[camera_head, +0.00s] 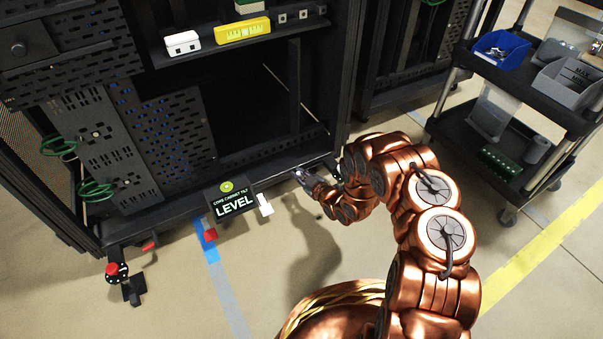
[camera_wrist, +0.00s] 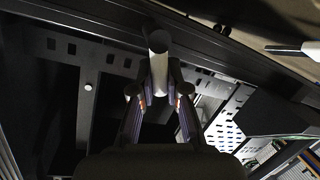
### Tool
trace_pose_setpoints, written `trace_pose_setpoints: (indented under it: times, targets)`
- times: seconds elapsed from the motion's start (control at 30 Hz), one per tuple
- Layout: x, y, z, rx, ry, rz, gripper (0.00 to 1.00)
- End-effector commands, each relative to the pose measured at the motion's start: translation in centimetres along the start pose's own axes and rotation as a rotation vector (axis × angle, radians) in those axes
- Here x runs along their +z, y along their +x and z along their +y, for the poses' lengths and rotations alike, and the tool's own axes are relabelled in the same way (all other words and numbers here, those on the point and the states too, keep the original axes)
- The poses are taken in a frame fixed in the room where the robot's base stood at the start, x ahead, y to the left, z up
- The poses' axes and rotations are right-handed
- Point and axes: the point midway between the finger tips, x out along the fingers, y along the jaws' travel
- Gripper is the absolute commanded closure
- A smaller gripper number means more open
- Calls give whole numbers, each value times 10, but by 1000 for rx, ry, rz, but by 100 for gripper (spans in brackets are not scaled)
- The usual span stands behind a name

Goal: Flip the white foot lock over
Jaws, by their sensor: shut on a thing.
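The white foot lock (camera_head: 265,204) shows as a small white tab low at the rack's front edge, just right of the LEVEL sign. A white tab, seemingly the same one, shows at the right edge of the wrist view (camera_wrist: 311,50). My gripper (camera_head: 300,174) is at the rack's bottom front edge, to the right of that tab and apart from it. In the wrist view my gripper (camera_wrist: 158,88) has its fingers closed around a pale grey rounded piece (camera_wrist: 158,45) beside the dark rack beam. I cannot tell what this piece is; the fingers hide its lower part.
The black rack (camera_head: 180,205) stands close ahead. The LEVEL sign (camera_head: 235,202) sits at its lower front. A cart (camera_head: 515,150) with bins stands right. The floor in front of the rack is mostly clear.

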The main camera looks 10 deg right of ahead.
Motion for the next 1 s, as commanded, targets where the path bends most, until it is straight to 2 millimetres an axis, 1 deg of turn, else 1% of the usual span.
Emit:
trace_pose_setpoints:
  times: [0.03, 0.2, 0.4, 0.97, 1.0]
  targets:
    - [1, 0, -4, 1, -29, -8, 100]
    - [2, 1, -7, 14, -119, -27, 100]
    - [3, 1, -9, 23, -183, -41, 100]
    - [3, 1, -10, 26, -210, -46, 100]
    - [3, 1, -10, 26, -210, -46, 83]
